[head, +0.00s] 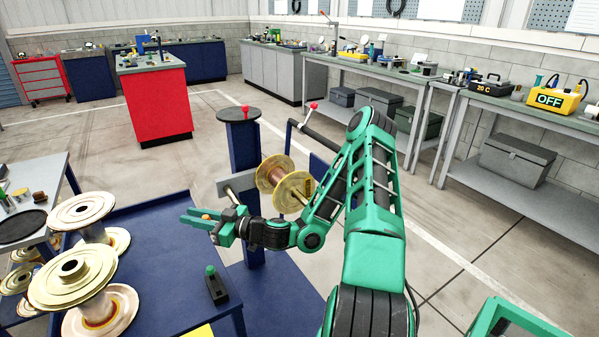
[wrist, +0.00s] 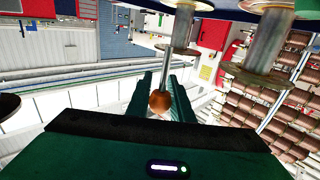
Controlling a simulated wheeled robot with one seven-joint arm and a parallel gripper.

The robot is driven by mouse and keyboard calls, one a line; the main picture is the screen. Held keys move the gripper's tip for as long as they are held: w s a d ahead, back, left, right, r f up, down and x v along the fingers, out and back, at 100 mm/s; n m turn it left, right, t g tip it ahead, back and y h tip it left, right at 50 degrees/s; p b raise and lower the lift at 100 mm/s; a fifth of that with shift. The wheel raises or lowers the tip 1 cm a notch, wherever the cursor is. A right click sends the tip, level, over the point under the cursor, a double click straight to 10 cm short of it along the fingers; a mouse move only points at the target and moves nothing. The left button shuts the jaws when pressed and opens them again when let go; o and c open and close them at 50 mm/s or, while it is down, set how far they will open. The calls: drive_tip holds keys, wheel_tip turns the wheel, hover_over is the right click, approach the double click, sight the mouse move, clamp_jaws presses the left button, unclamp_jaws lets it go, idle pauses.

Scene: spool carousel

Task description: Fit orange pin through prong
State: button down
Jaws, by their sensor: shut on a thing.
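The orange pin shows as an orange ball head (wrist: 160,101) between my gripper's fingers (wrist: 161,80) in the wrist view, with a thin grey shaft running up from it. In the head view my gripper (head: 193,215) is shut on the pin (head: 206,217), of which only a small orange part shows. The prong (head: 232,191) is a grey metal rod just above and right of the gripper, carrying a gold-flanged spool (head: 269,178). The gripper looks close to the prong's end; I cannot tell whether pin and prong touch. The prong's hole is not discernible.
A dark blue post (head: 242,150) with a round top and red knob stands behind the prong. A black box with a green button (head: 215,286) sits on that table. Open floor lies behind.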

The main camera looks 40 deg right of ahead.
drive_tip(key=s+d+r+m+t+h, duration=0.1)
drive_tip(key=s+d+m+h, duration=0.1)
drive_tip(key=d, duration=1.6)
drive_tip(key=s+d+r+m+t+h, duration=0.1)
drive_tip(key=s+d+h, duration=0.4)
drive_tip(key=d, duration=1.4)
drive_tip(key=shift+s+d+r+m+t+h, duration=0.15)
drive_tip(key=shift+d+r+m+t+h, duration=0.3)
drive_tip(key=shift+m, duration=0.65)
drive_tip(key=shift+a+r, duration=0.1)
drive_tip(key=shift+a, duration=0.05)
hover_over(304, 203)
drive_tip(key=shift+f, duration=2.9)
drive_tip(key=shift+f, duration=2.75)
drive_tip(key=shift+r, duration=2.4)
